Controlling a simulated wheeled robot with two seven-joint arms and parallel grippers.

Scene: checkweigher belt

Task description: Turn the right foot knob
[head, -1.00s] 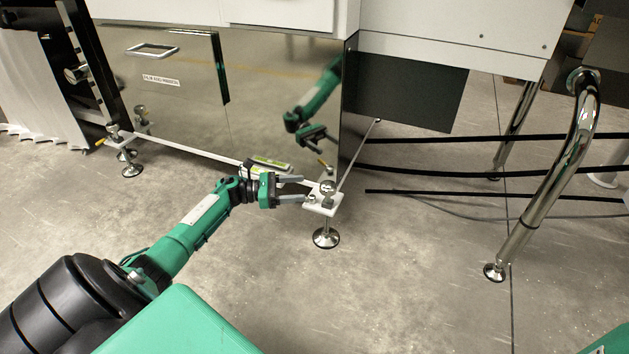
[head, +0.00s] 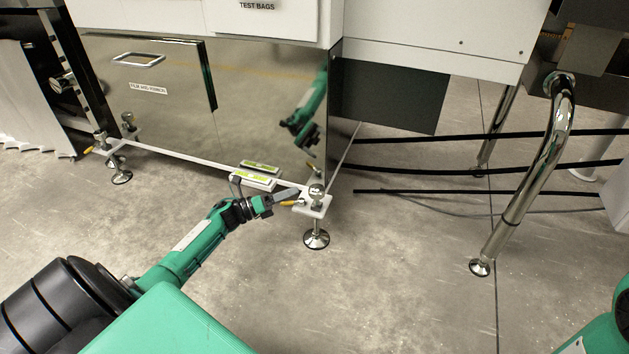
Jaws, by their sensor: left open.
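The right foot (head: 316,239) of the steel cabinet stands on the floor below a white corner plate (head: 318,210). A silver knob (head: 317,190) sits upright on that plate, and a short yellow-tipped lever (head: 291,203) points left from it. My left gripper (head: 297,200) reaches in from the left, open, with its grey fingers close to the plate's left side and the yellow tip. I cannot tell whether a finger touches the lever or the knob. My right gripper is not in view.
The left foot (head: 121,177) has a similar yellow-tipped lever (head: 88,150). A green-and-white item (head: 258,173) lies on the cabinet's lower ledge near my wrist. Black rails (head: 480,170) and a chrome leg (head: 527,185) stand to the right. The floor in front is clear.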

